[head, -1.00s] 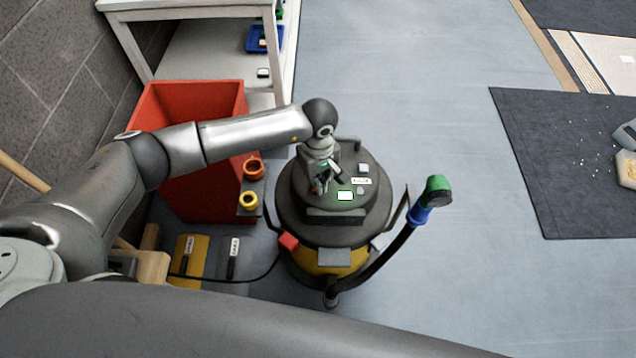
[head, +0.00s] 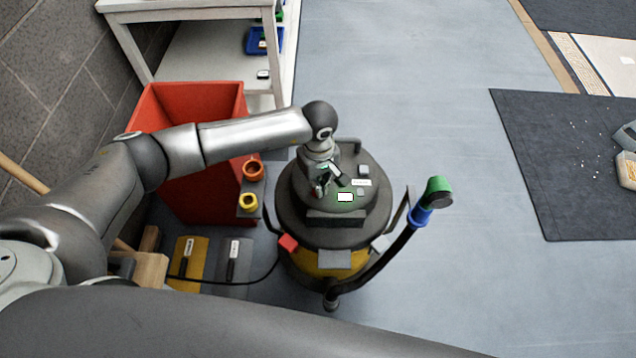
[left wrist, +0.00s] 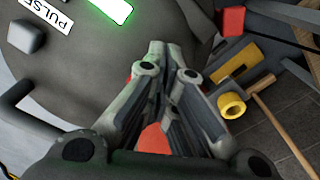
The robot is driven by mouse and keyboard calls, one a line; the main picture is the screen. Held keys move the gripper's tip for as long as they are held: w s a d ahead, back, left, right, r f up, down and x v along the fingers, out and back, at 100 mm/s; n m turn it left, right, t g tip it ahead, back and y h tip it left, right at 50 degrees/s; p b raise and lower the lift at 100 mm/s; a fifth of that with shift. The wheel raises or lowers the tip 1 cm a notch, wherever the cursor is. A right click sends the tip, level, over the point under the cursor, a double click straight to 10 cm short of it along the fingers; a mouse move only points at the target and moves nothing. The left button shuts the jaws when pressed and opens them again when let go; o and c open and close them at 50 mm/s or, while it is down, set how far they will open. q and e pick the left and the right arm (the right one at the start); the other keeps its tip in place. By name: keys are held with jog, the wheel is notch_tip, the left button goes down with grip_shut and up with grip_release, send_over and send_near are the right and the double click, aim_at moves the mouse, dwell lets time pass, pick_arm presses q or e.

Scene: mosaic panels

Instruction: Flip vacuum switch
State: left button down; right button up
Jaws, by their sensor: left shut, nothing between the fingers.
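The vacuum (head: 290,205) stands upright on the floor, with a dark round lid and a yellow band. On its lid are a white lit rectangle with a green glow (head: 345,197) and a small white label (head: 364,183). In the left wrist view the lit rectangle (left wrist: 118,9) is at the top, beside the PULSE label (left wrist: 50,15) and a grey knob (left wrist: 27,36). My left gripper (head: 329,188) is shut and empty, low over the lid; contact cannot be told. Its fingers (left wrist: 172,50) hide part of the lid, and red shows behind them. My right gripper is out of view.
A red bin (head: 205,185) stands left of the vacuum, under my left arm. The vacuum's hose with a green and blue end (head: 437,190) rises at its right. A white table (head: 185,10) is behind. Open grey floor lies to the right, then a dark mat (head: 550,150).

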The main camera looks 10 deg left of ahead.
pick_arm(q)
jog(key=shift+w+r+p, duration=0.1)
jog(key=shift+r+p, duration=0.25)
jog(key=shift+r, duration=0.6)
jog(key=shift+r+p, duration=0.4)
jog(key=shift+r, duration=0.3)
jog(key=shift+r+p, duration=0.8)
jog(key=shift+r, duration=0.8)
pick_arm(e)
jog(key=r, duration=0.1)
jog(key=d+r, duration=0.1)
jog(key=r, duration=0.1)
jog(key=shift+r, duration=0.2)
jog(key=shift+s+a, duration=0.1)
